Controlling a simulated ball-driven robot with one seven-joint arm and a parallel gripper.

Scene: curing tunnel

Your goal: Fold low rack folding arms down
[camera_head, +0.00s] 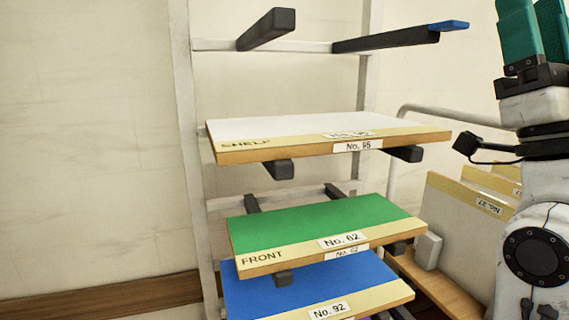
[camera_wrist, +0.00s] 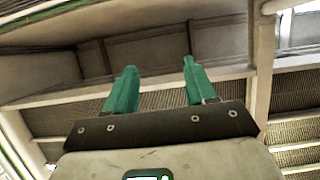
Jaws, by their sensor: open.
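A pale rack (camera_head: 183,120) stands in the middle of the head view. At its top, a dark left folding arm (camera_head: 268,29) and a dark right folding arm with a blue tip (camera_head: 400,37) stick out, both bare. Lower dark arms carry a white board No. 95 (camera_head: 300,128), a green board No. 82 (camera_head: 320,222) and a blue board No. 92 (camera_head: 300,285). Much of these lower arms is hidden under the boards. My gripper (camera_head: 535,10) is at the upper right, apart from the rack, its teal fingers pointing up. In the wrist view my gripper (camera_wrist: 159,65) is open and empty.
Several pale boards marked No. 27 (camera_head: 450,225) stand on edge at the lower right, beside a grey block (camera_head: 428,250) on a wooden base. A grey rail (camera_head: 440,112) runs behind them. A plain wall is at the left. The wrist view faces the ceiling.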

